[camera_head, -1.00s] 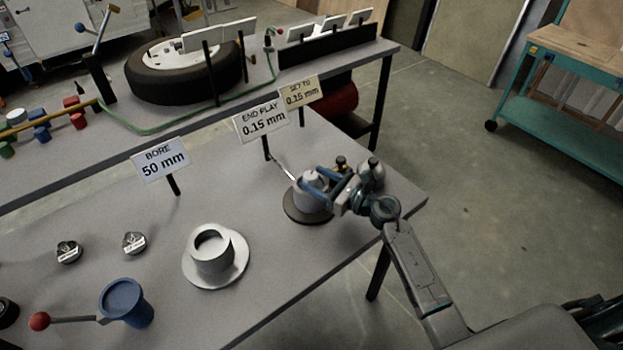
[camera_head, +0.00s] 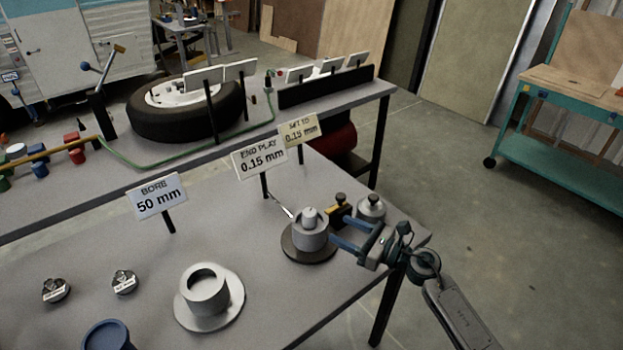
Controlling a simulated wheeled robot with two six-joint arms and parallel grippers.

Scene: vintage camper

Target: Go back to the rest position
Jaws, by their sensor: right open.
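My right gripper (camera_head: 347,236) is over the right end of the grey bench, with its blue fingers pointing left. It is open, and nothing shows between the fingers. Just left of the fingertips, a silver cylindrical piece with a knob on top (camera_head: 311,232) stands on a dark round base (camera_head: 296,252). A gap seems to show between it and the fingers. My left gripper is not in this view.
A silver flanged hub (camera_head: 232,304), a blue cup (camera_head: 106,336) and two small labelled discs (camera_head: 124,282) sit on the bench (camera_head: 200,240). Signs (camera_head: 157,196) stand behind them. A silver knobbed cylinder (camera_head: 370,209) is close behind my right gripper. Open floor (camera_head: 480,240) lies right.

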